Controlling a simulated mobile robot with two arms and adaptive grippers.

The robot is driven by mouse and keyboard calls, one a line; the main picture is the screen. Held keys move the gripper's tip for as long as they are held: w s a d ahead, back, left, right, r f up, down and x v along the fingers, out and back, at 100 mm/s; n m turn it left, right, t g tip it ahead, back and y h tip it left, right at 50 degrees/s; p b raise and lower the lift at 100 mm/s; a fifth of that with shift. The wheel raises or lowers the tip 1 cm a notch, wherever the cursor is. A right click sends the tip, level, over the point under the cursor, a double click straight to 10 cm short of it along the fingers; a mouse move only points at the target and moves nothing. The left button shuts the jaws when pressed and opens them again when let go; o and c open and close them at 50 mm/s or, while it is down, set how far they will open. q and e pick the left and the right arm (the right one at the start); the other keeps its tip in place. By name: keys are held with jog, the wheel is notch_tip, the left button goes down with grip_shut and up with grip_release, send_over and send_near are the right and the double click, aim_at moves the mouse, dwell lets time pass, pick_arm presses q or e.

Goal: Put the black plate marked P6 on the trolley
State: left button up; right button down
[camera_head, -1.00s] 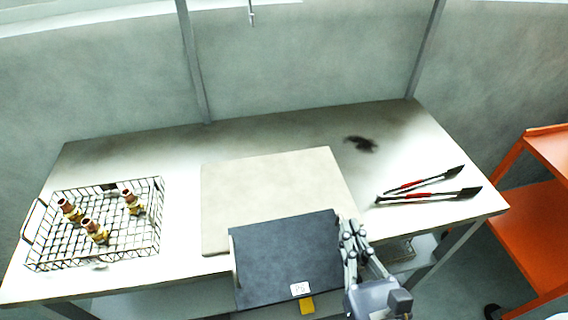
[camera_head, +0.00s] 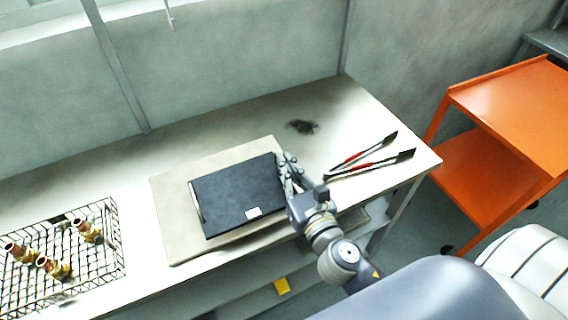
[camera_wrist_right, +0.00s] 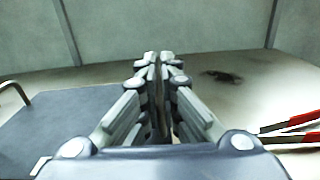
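The black plate marked P6 (camera_head: 236,194) is over the beige board (camera_head: 172,225) on the table, with its white label (camera_head: 253,212) near the front edge and a metal handle at its left edge. I cannot tell whether it touches the board. My right gripper (camera_head: 287,172) is at the plate's right edge. In the right wrist view my right gripper (camera_wrist_right: 157,75) has its fingers close together on that edge, with the plate (camera_wrist_right: 65,125) to the left; the gripped part is mostly hidden. The orange trolley (camera_head: 515,98) stands right of the table. My left gripper is out of view.
A wire basket (camera_head: 118,250) with several brass fittings stands at the table's left. Red-and-black tongs (camera_head: 365,160) lie right of my right gripper, near the table's right end. The trolley's upper shelf is bare. A gap of floor separates table and trolley.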

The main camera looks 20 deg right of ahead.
jog(key=shift+w+d, duration=0.15)
jog(key=shift+w, duration=0.95)
jog(key=shift+w+f, duration=0.1)
jog(key=shift+f, duration=0.15)
notch_tip(320, 180, down, 2)
jog(key=shift+f+b, duration=0.2)
jog(key=shift+b, duration=0.4)
jog(key=shift+f, duration=0.4)
jog(key=shift+f+b, duration=0.15)
jog(key=shift+b, duration=0.15)
jog(key=c, duration=1.8)
grip_release()
